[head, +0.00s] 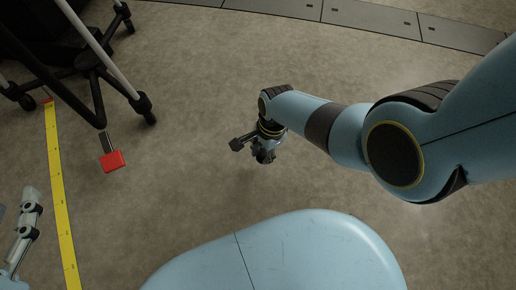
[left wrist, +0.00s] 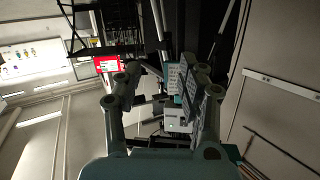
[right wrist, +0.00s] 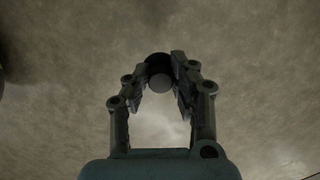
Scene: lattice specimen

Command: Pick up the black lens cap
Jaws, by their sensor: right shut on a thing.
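The black lens cap (right wrist: 157,62) is a small dark round thing in the right wrist view, between the fingertips of my right gripper (right wrist: 160,75). That gripper is shut on it. In the head view my right gripper (head: 264,154) hangs over the bare floor near the middle; the cap cannot be told apart from the dark fingers there. My left gripper (left wrist: 162,75) has its fingers well apart and nothing between them in the left wrist view. Part of it also shows at the lower left edge of the head view (head: 28,215).
A red padlock (head: 112,161) lies on the floor at the left. A yellow tape measure strip (head: 58,190) runs along the floor beside it. A black wheeled stand (head: 95,65) is at the upper left. Dark floor panels (head: 370,17) cross the top. The middle floor is clear.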

